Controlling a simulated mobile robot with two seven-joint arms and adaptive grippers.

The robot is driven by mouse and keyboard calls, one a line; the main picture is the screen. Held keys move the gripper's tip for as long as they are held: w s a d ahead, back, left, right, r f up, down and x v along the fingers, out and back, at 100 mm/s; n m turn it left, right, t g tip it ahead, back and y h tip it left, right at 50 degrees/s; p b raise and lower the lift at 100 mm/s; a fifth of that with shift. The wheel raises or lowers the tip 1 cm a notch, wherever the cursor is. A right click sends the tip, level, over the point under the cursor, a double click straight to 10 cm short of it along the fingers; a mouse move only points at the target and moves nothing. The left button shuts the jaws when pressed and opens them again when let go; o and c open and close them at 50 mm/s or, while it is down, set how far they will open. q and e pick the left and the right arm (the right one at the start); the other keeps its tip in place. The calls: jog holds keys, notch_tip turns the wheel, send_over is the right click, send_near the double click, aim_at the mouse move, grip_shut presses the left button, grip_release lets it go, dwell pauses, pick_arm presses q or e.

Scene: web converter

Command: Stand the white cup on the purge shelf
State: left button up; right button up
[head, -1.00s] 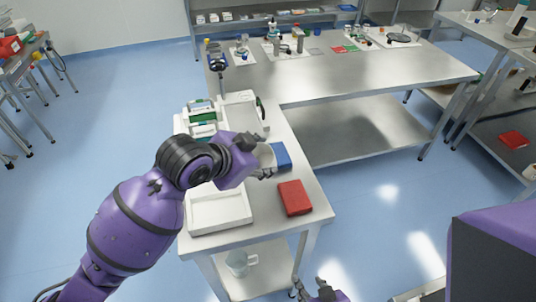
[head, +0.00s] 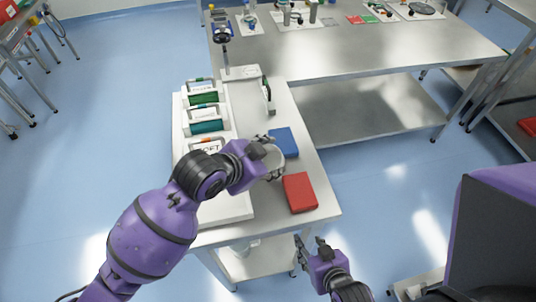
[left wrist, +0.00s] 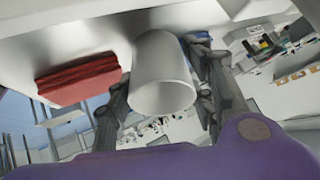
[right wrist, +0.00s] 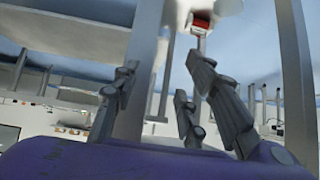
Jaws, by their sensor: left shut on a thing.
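The white cup (left wrist: 163,72) is between the two fingers of my left gripper (left wrist: 160,85), which is shut on it. In the head view my left gripper (head: 273,160) holds the cup (head: 288,147) over the worktable, near a blue block and a red block. Whether the cup touches the tabletop cannot be told. My right gripper (head: 312,246) is open and empty, low beside the table's near right corner; its fingers also stand apart in the right wrist view (right wrist: 160,100). A lower shelf (head: 258,262) shows under the table; no label marks it as the purge shelf.
The red block (head: 299,192) and blue block (head: 284,140) lie on the tabletop. A white tray (head: 238,208) is partly hidden by my left arm. A white rack with green rolls (head: 204,97) stands behind.

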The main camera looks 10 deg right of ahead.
pick_arm(q)
jog(key=shift+s, duration=0.25)
jog(key=shift+f, duration=0.1)
jog(key=o, duration=0.8)
jog(key=shift+o, duration=1.2)
jog(key=shift+w, duration=0.1)
pick_arm(e)
jog(key=shift+s+f, duration=0.3)
jog(key=shift+s, duration=0.35)
